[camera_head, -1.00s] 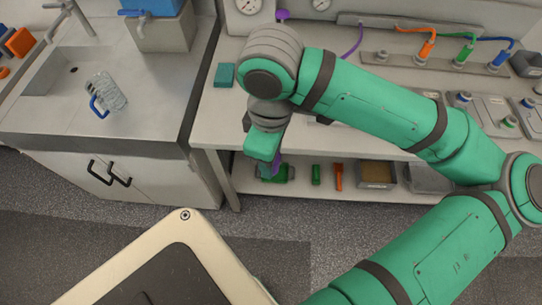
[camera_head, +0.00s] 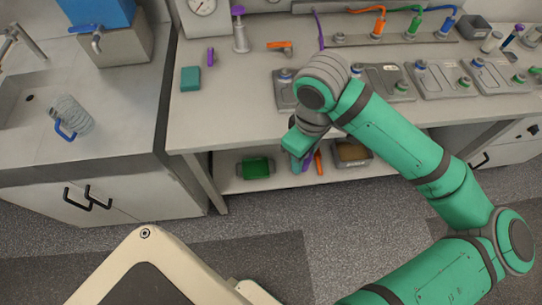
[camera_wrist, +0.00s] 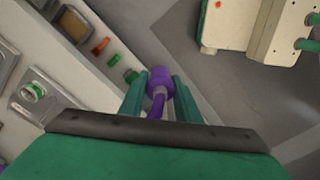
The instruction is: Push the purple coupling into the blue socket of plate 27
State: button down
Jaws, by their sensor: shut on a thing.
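My gripper (camera_head: 299,160) is in front of the bench's front edge in the head view, below the row of plates. In the wrist view its two green fingers (camera_wrist: 160,88) are shut on the purple coupling (camera_wrist: 160,77), with a purple hose bending from it toward the palm. In the head view only a bit of purple shows under the gripper. Several grey plates with blue and green sockets stand on the bench; one has a blue socket (camera_head: 420,65). No plate number is legible, so I cannot tell which is plate 27. My arm partly covers the left plates.
A purple-topped stand (camera_head: 240,30), an orange piece (camera_head: 280,45) and a teal block (camera_head: 190,78) stand on the bench (camera_head: 225,110). Orange, green and blue hoses hang behind the plates. A shelf below holds a green tray (camera_head: 257,168) and a brown-filled bin (camera_head: 352,151).

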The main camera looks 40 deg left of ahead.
jog(key=w+d+f+m, duration=0.5)
jog(key=w+d+f, duration=0.1)
jog(key=w, duration=0.4)
jog(key=w+d+f+m, duration=0.5)
jog(key=w+d, duration=0.3)
jog(key=w, duration=0.2)
jog(key=w+d+f+m, duration=0.6)
jog(key=w+d+m, duration=0.1)
jog(key=w, duration=0.3)
jog(key=shift+w+f, duration=0.25)
jog(key=shift+f, duration=0.05)
jog(key=shift+s+f, duration=0.1)
